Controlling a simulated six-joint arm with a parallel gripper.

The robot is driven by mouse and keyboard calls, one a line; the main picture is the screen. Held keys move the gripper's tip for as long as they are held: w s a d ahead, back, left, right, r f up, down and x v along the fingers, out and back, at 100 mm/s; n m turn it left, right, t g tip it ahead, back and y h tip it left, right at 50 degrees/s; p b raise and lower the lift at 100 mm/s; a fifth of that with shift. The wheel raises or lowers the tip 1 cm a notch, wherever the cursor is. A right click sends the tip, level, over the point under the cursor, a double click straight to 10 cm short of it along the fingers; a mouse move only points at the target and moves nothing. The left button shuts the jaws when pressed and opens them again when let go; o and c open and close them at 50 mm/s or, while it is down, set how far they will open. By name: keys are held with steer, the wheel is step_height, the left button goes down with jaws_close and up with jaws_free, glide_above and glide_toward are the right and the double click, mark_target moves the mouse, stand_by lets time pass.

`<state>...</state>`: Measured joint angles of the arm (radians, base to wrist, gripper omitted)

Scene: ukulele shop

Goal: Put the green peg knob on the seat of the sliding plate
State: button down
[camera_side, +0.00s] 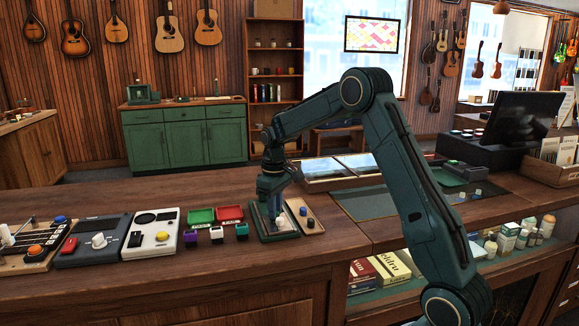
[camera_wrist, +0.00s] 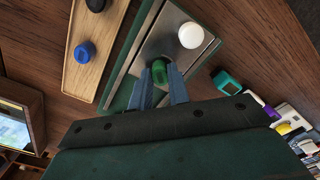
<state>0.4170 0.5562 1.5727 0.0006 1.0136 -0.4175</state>
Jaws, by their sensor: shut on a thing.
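In the wrist view my gripper (camera_wrist: 162,88) is shut on the green peg knob (camera_wrist: 159,71), held between the two fingertips. The knob is over the metal sliding plate (camera_wrist: 168,28), near a white round knob (camera_wrist: 191,35) on the same plate. I cannot tell whether the green knob touches the plate. In the side view my gripper (camera_side: 272,200) points down over the plate's green base (camera_side: 283,236), and the green knob cannot be made out there.
A wooden tray (camera_wrist: 101,45) with a blue knob (camera_wrist: 85,51) and a black knob (camera_wrist: 96,4) lies beside the plate. Small blocks, a green tray (camera_side: 201,216) and a red tray (camera_side: 230,214) stand to its left in the side view. Counter in front is clear.

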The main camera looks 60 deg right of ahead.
steer(key=shift+f, duration=0.15)
steer(key=c, duration=1.3)
jaws_free()
steer(key=shift+c, duration=0.2)
step_height(320, 180, up, 12)
steer(key=shift+r, duration=0.2)
